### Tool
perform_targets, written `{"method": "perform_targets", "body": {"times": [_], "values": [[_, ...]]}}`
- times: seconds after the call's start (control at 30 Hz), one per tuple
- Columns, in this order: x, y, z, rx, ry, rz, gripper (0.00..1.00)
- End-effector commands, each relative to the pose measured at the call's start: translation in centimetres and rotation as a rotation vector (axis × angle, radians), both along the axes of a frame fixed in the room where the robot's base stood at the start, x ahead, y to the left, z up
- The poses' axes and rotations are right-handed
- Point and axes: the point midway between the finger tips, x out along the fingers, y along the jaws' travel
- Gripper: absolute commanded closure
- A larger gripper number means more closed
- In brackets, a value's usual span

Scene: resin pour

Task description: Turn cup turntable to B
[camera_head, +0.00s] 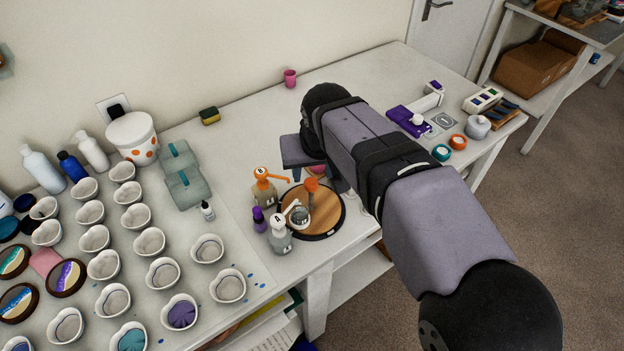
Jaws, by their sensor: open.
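The cup turntable is a round wooden disc with a dark rim (328,217), near the table's front edge. Pump bottle B (264,195), with an orange pump, stands behind bottle A. My gripper (322,172) is just behind the turntable, open, and mostly hidden by my arm; its fingertips are not clear.
A purple-capped bottle (258,219) stands beside the pumps. Many white cups (163,273) fill the left of the table. A purple device (411,118) and small jars (457,141) lie at right. Table is clear near the sponge (209,116) and pink cup (290,78).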

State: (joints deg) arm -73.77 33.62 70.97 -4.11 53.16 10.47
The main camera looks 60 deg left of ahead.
Motion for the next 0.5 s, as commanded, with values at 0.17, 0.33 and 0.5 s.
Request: {"method": "perform_targets", "body": {"times": [0.17,0.33,0.5], "values": [[0.3,0.5,-1.8,-0.006,0.002,-0.001,0.55],[0.7,1.3,-3.8,-0.005,0.002,-0.001,0.55],[1.0,2.0,-5.4,-0.003,0.001,-0.001,0.55]]}}
